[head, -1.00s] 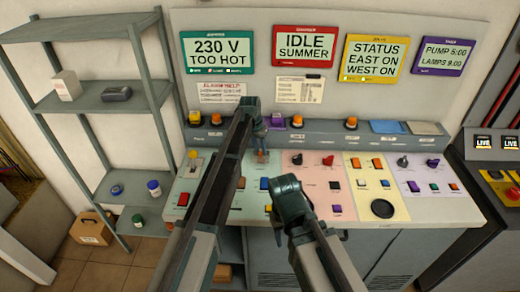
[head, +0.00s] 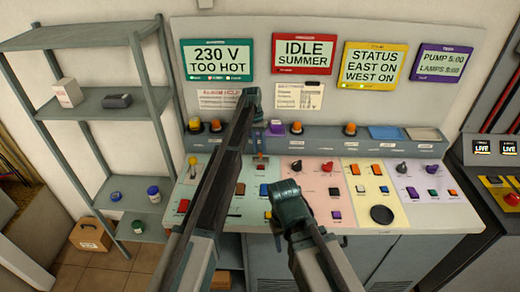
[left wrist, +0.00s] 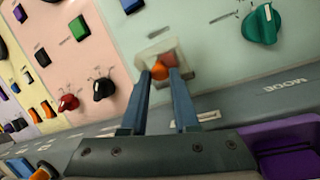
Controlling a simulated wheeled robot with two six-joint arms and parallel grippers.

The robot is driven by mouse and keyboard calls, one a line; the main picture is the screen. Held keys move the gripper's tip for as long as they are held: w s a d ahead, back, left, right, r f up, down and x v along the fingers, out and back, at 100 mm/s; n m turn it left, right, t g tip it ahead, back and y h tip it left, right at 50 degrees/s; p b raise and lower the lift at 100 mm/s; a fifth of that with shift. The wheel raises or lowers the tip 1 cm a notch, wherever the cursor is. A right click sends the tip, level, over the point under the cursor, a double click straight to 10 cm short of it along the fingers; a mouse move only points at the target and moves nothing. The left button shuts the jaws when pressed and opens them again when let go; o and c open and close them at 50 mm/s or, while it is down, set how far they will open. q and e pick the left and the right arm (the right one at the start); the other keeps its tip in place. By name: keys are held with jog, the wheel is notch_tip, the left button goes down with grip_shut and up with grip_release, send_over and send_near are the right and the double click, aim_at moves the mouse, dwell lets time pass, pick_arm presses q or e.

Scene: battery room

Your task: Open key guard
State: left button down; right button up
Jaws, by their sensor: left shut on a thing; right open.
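The key guard (left wrist: 150,52) is a small pale, see-through cover on the pale green panel section, with a red-orange part (left wrist: 164,66) at it. My left gripper (left wrist: 161,76) reaches down to it. Its two blue-grey fingers are shut on the guard, with a narrow gap between them. In the head view my left gripper (head: 260,140) is over the middle of the console and hides most of the guard, so its opening angle cannot be told. My right gripper (head: 284,212) is open and empty above the console's front edge; its fingertips are mostly hidden.
The sloped console (head: 452,215) carries several buttons and knobs close around the guard. A teal knob (left wrist: 262,25) and a black knob (left wrist: 103,89) flank it in the wrist view. A raised ledge with orange lamps (head: 349,129) runs behind. A grey shelf (head: 118,104) stands left.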

pick_arm(q)
jog(key=c, duration=0.7)
grip_release()
jog(key=shift+o, duration=0.2)
